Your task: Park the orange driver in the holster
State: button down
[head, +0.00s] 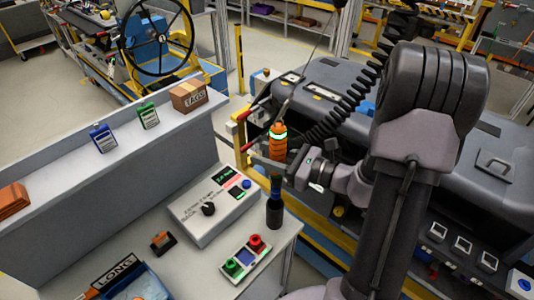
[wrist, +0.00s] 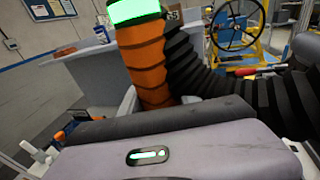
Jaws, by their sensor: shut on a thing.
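The orange driver (head: 278,146) is upright, with a glowing green ring near its top and a black coiled cable (head: 335,122) running up from it. My gripper (head: 276,163) is shut on the driver's lower orange body. In the wrist view the ribbed orange body (wrist: 145,65) stands just beyond my gripper's grey housing, and its lower end is hidden. Below the driver a dark upright cup (head: 274,213), seemingly the holster, stands at the bench's right edge. The driver's dark lower shaft (head: 276,184) lines up with the cup; I cannot tell how far it is inside.
A control box (head: 213,203) with a black knob stands left of the cup, and a panel with red and green buttons (head: 244,257) in front. A large dark dashboard module (head: 330,90) lies behind and right of my arm. The bench's middle has some bare space.

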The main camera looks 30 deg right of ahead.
notch_tip(320, 180, down, 14)
jog(key=b, duration=1.1)
jog(key=shift+b, duration=0.35)
jog(key=shift+f, duration=0.15)
dwell(0.4)
jog(key=c, duration=0.8)
grip_release()
